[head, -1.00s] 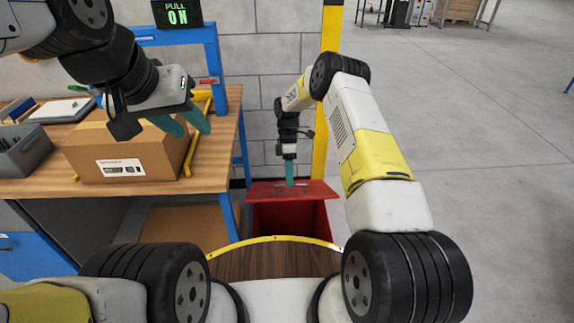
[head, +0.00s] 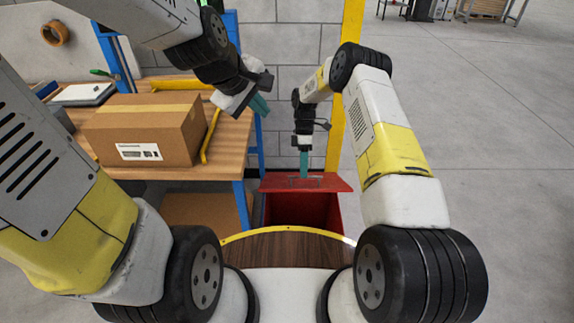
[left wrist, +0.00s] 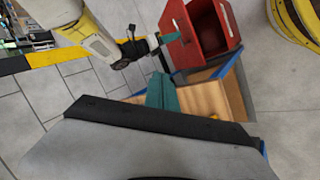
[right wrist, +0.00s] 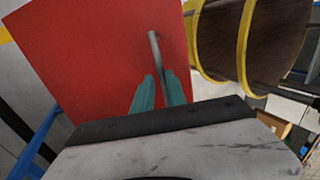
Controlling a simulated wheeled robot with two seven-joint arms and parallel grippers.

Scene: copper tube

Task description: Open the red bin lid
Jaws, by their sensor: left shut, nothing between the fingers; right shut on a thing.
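The red bin (head: 300,210) stands on the floor beyond the round wooden top, its dark red inside open to view. Its red lid (head: 335,184) is raised at the back of the opening. My right gripper (head: 304,172) points down at the lid and is shut on its grey bar handle, seen in the right wrist view as a handle (right wrist: 155,48) between the fingers. The left wrist view looks into the open bin (left wrist: 215,40), with the lid (left wrist: 172,20) at its left. My left gripper (head: 260,105) is shut and empty, above the workbench's right edge.
A workbench (head: 232,150) with a wooden top carries a cardboard box (head: 145,130) at the left. Its blue leg stands close to the bin's left side. A yellow post (head: 347,90) rises behind the bin. Open floor (head: 490,150) lies to the right.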

